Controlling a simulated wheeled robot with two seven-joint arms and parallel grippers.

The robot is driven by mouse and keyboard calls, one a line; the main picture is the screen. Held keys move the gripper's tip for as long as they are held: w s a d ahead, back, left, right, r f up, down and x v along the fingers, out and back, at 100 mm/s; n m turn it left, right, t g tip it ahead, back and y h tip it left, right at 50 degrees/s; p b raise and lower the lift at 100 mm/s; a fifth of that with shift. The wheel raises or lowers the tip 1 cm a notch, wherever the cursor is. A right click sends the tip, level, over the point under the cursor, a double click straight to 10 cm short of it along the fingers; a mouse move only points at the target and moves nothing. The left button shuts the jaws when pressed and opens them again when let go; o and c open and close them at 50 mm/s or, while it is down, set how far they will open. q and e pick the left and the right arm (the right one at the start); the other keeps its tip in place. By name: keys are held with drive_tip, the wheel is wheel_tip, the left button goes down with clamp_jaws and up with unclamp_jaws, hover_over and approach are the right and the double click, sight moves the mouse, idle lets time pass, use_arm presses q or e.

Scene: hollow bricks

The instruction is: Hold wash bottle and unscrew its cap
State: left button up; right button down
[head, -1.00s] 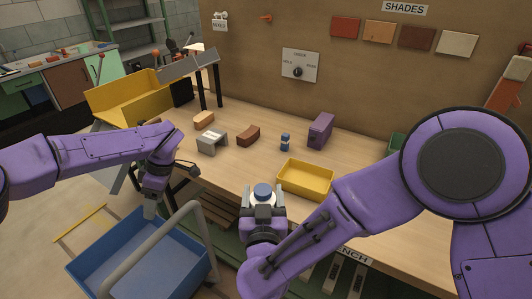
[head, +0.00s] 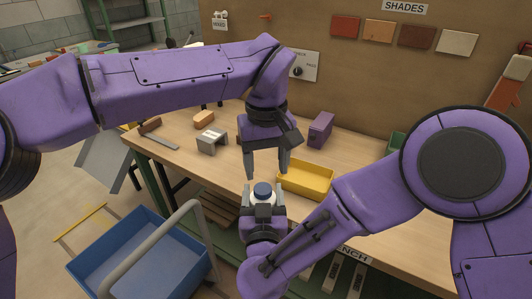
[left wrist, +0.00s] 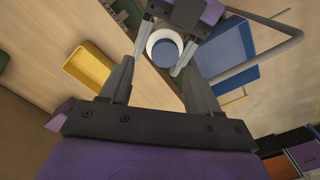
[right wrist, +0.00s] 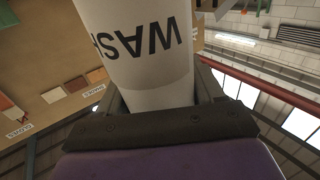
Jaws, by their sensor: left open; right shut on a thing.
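The wash bottle is white with a blue cap (head: 262,189). In the right wrist view its white body (right wrist: 145,60) shows the letters "WASH". My right gripper (head: 263,208) is shut on the bottle and holds it upright in front of the bench edge. My left gripper (head: 266,175) is open and empty, pointing down just above and behind the cap, apart from it. In the left wrist view the blue cap (left wrist: 165,52) and the white bottle top show beyond the open fingers (left wrist: 160,82). The bottle's lower part is hidden by my right gripper in the head view.
A yellow tray (head: 318,190) stands on the bench close behind my grippers. A purple block (head: 320,129), a grey bracket-shaped piece (head: 211,140) and a tan brick (head: 204,118) stand farther back. A blue cart (head: 130,262) with a grey handle is at lower left.

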sight(266, 188)
use_arm(q)
wheel_tip(266, 188, down, 6)
drive_tip(key=shift+r, duration=0.25)
drive_tip(key=c, duration=1.1)
drive_tip(key=shift+o, duration=0.2)
drive_tip(key=n, duration=0.4)
drive_tip(key=shift+d+r+n, duration=0.1)
drive_tip(key=shift+n, duration=0.2)
drive_tip(key=n, duration=0.6)
drive_tip(key=shift+w, duration=0.2)
drive_tip(key=n, duration=0.6)
drive_tip(key=shift+w, duration=0.1)
drive_tip(key=n, duration=0.6)
drive_tip(key=shift+a, duration=0.25)
drive_tip(key=n, duration=1.2)
drive_tip(key=shift+a, duration=0.1)
drive_tip(key=n, duration=0.3)
drive_tip(key=shift+r, duration=0.1)
drive_tip(key=n, duration=0.6)
drive_tip(key=shift+s, duration=0.3)
drive_tip(key=n, duration=0.6)
drive_tip(key=shift+n, duration=0.4)
